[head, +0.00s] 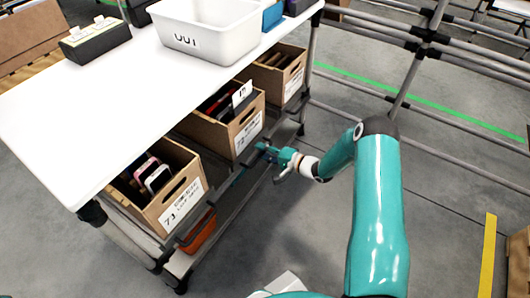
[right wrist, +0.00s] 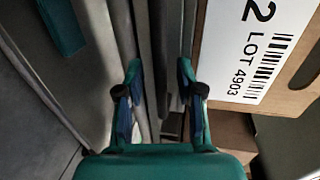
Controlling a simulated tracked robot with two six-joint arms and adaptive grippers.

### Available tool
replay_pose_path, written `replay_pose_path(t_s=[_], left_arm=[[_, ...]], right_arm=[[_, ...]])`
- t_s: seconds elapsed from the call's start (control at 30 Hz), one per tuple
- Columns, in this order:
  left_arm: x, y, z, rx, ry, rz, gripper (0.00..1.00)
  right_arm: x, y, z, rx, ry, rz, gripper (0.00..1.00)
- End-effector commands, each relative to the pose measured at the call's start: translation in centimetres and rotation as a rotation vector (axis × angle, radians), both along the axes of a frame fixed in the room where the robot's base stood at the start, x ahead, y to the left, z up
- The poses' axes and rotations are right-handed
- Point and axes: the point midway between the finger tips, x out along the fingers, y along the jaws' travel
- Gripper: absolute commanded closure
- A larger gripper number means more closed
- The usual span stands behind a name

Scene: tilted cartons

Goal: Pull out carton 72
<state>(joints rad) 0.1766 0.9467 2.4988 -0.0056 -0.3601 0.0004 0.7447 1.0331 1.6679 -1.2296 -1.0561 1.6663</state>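Three open brown cartons stand tilted on the shelf under the white table top in the head view. The middle carton (head: 225,138) has a white label on its front, too small to read fully there. In the right wrist view, a carton label (right wrist: 250,45) at the right reads "2" and "LOT 4903", with a dark hand slot beside it (right wrist: 306,68). My right gripper (head: 263,150) is beside the lower front of the middle carton. Its fingers (right wrist: 159,72) are apart, with grey shelf rails behind the gap and the carton to one side. My left gripper is out of view.
The nearest carton (head: 160,215) is labelled 73; the far carton (head: 292,70) is at the back. A white bin (head: 210,45) stands on the table top (head: 70,100). An orange bin (head: 200,235) is on the lower shelf. Grey floor (head: 270,230) is open before the rack.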

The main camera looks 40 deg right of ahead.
Motion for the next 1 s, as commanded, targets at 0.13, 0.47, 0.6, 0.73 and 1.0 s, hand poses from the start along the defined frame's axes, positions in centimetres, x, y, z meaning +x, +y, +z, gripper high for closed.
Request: replay_pose_path(t_s=[0.13, 0.47, 0.6, 0.73, 1.0], left_arm=[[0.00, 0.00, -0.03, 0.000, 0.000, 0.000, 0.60], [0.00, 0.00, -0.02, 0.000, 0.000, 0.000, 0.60], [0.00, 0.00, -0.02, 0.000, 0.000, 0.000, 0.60], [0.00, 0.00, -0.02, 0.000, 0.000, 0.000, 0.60], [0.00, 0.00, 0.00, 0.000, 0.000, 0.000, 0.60]], right_arm=[[0.13, 0.05, -0.01, 0.000, 0.000, 0.000, 0.63], [0.07, 0.00, 0.01, 0.000, 0.000, -0.001, 0.96], [0.05, -0.02, -0.02, 0.000, 0.000, -0.001, 1.00], [0.04, -0.04, -0.05, -0.001, 0.001, -0.002, 1.00], [-0.15, -0.39, -0.06, -0.001, 0.002, -0.005, 1.00]])
